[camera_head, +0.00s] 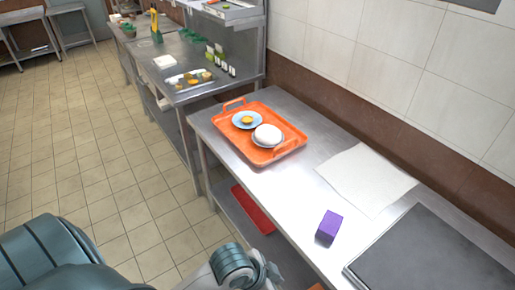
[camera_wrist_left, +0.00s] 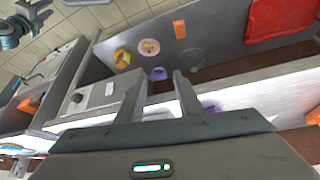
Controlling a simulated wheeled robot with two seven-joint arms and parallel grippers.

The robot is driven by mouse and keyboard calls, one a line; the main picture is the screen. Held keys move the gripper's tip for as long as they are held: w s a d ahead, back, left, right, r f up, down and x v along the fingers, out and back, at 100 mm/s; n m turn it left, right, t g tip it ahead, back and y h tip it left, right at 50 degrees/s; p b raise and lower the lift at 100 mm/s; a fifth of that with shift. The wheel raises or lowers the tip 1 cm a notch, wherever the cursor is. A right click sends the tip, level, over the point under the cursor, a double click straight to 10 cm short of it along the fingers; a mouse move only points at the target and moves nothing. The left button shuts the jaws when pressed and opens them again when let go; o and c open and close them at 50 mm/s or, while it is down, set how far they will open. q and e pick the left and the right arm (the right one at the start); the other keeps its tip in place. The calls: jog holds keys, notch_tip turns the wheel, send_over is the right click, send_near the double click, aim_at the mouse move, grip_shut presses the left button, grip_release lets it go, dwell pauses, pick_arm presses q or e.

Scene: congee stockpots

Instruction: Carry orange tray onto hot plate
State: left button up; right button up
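The orange tray (camera_head: 284,147) lies on the steel table, at its far left end in the head view. It has raised handles and carries a blue plate (camera_head: 240,124) with a yellow item and a white rounded bowl or lid (camera_head: 267,136). A dark flat slab, apparently the hot plate (camera_head: 430,255), lies at the table's near right end with its top bare. My left gripper (camera_wrist_left: 160,84) is open and empty in the left wrist view, its two fingers apart. It is away from the tray. I make out no right gripper.
A purple block (camera_head: 328,227) and a white sheet (camera_head: 366,179) lie between tray and slab. A red tray (camera_head: 253,208) is on the lower shelf. A second table with a food tray (camera_head: 190,79) and bottles stands behind. The tiled floor at left is clear.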

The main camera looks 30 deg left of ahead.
pick_arm(q)
jog(key=s+a+f+n+y, duration=0.3)
jog(key=s+a+f+n, duration=0.2)
jog(key=s+a+f, duration=0.45)
jog(key=s+f+g+b, duration=0.2)
jog(key=s+f+b, duration=0.15)
jog(key=f, duration=2.55)
jog(key=s+a+f+g, duration=0.1)
jog(key=s+a+f, duration=0.1)
jog(key=s+f, duration=1.2)
jog(key=s, duration=0.2)
jog(key=shift+s+a+f+y+b, duration=0.35)
jog(key=shift+a+y, duration=0.05)
jog(key=shift+a, duration=0.15)
